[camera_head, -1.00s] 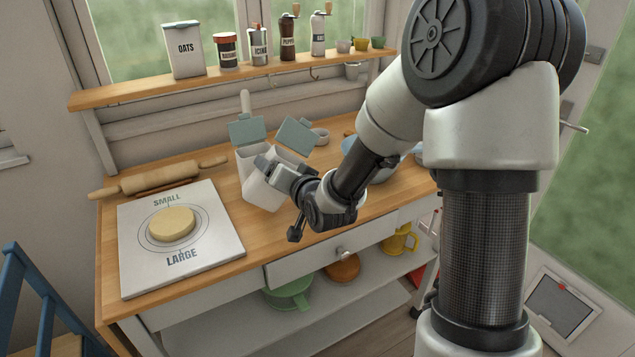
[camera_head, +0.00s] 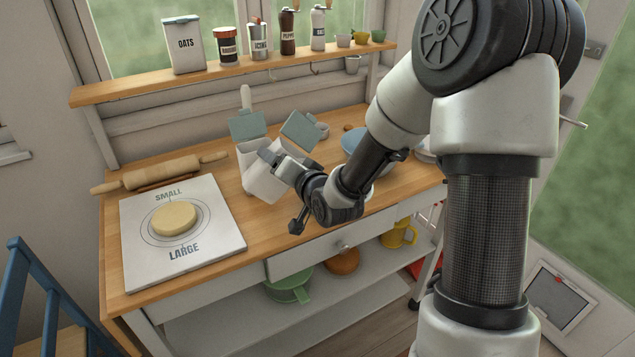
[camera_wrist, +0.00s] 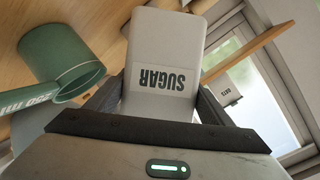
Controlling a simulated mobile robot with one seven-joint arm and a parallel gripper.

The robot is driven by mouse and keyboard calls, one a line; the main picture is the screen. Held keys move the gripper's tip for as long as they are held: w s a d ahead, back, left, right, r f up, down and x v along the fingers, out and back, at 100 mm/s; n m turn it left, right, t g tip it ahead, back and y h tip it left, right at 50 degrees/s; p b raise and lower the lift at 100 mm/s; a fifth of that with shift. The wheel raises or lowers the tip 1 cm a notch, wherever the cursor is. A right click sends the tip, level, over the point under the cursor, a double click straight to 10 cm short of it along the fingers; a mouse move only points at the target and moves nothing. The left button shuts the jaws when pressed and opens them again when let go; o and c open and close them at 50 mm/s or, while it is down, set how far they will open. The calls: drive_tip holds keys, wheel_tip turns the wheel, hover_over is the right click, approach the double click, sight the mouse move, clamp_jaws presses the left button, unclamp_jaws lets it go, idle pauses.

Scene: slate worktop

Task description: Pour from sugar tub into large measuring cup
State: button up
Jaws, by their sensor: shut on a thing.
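The sugar tub (camera_head: 266,184) is a white box with a grey-green flip lid (camera_head: 300,130) standing open. My gripper (camera_head: 273,158) is shut on it above the worktop, and the tub leans. In the wrist view its upside-down SUGAR label (camera_wrist: 165,79) shows between my fingers (camera_wrist: 158,98); its contents are hidden. A green measuring cup (camera_wrist: 62,60) marked 250 ml, with a handle, lies left of the tub in the wrist view, apart from it. I cannot tell whether it is the large one, nor find it surely in the head view.
Another white tub (camera_head: 248,150) with an open lid stands close behind the held tub. A white board (camera_head: 140,265) with dough and a rolling pin (camera_head: 160,176) are at left. A blue bowl (camera_head: 356,142) sits partly behind my arm. The wooden shelf (camera_head: 135,92) holds several containers.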

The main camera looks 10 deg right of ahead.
sight(299, 156)
drive_tip(key=shift+d+m+y+p, duration=0.15)
drive_tip(key=shift+m+y+p, duration=0.2)
drive_tip(key=shift+m, duration=0.35)
idle(0.7)
drive_tip(key=shift+d+r+m+t+y+p, duration=0.25)
drive_tip(key=shift+r+m+y+p, duration=0.15)
drive_tip(key=shift+m, duration=0.25)
drive_tip(key=shift+d+r+m+t+y+p, duration=0.2)
drive_tip(key=shift+r+m+t+y+p, duration=0.1)
drive_tip(key=shift+m+p, duration=0.3)
idle(1.5)
drive_tip(key=shift+d+r+m+t, duration=0.15)
drive_tip(key=shift+d+m, duration=0.3)
drive_tip(key=shift+d, duration=0.05)
drive_tip(key=shift+d+r+m+t, duration=0.1)
drive_tip(key=shift+d+r+m, duration=0.05)
drive_tip(key=shift+d+m, duration=0.3)
idle(0.8)
drive_tip(key=shift+d+r+m+t+y+p, duration=0.25)
drive_tip(key=shift+d+m+t+p, duration=0.1)
drive_tip(key=shift+m, duration=0.2)
idle(1.6)
